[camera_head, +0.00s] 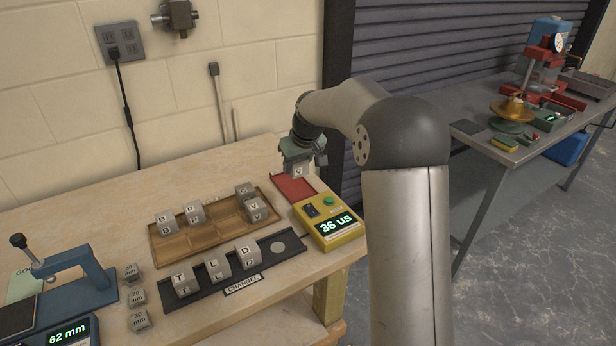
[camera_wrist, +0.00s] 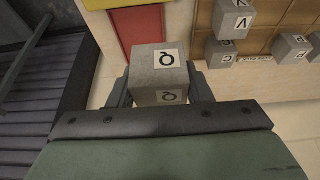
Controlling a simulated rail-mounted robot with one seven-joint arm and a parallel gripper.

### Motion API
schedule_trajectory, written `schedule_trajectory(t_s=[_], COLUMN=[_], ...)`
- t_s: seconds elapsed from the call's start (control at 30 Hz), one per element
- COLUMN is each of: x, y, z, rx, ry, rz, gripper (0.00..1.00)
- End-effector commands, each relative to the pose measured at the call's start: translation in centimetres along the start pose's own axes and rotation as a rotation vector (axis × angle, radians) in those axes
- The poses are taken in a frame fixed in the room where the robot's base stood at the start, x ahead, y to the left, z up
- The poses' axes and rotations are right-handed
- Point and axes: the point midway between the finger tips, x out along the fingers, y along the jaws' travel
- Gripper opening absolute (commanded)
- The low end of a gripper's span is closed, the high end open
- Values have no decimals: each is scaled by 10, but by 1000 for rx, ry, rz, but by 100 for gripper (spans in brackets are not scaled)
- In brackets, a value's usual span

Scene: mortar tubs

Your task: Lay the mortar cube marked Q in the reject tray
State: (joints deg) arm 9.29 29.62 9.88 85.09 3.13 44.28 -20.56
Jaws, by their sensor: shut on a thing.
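The grey mortar cube marked Q (camera_wrist: 155,70) is held between the fingers of my gripper (camera_wrist: 158,88) in the wrist view. In the head view my gripper (camera_head: 300,162) is shut on the Q cube (camera_head: 298,171), which hangs at the red tray. The red reject tray (camera_head: 294,189) lies flat near the back right of the bench, empty where it shows. It also shows in the wrist view (camera_wrist: 138,28), just beyond the cube. I cannot tell how high the cube is above the tray.
A wooden compartment tray (camera_head: 188,241) with several lettered cubes stands to the left. A yellow meter (camera_head: 330,222) reading 36 us sits in front of the red tray. A black channel rack (camera_head: 210,285) holds cubes T, L and D. A blue gauge (camera_head: 75,275) stands far left.

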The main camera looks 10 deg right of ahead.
Motion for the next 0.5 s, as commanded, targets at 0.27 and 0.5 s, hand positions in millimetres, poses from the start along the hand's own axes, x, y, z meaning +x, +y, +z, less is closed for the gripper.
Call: schedule_trajectory(t_s=[0.27, 0.5], x=[44, 98], y=[17, 31], z=[-45, -72], rx=[-3, -1], ry=[0, -2], rz=[-2, -2], gripper=[15, 15])
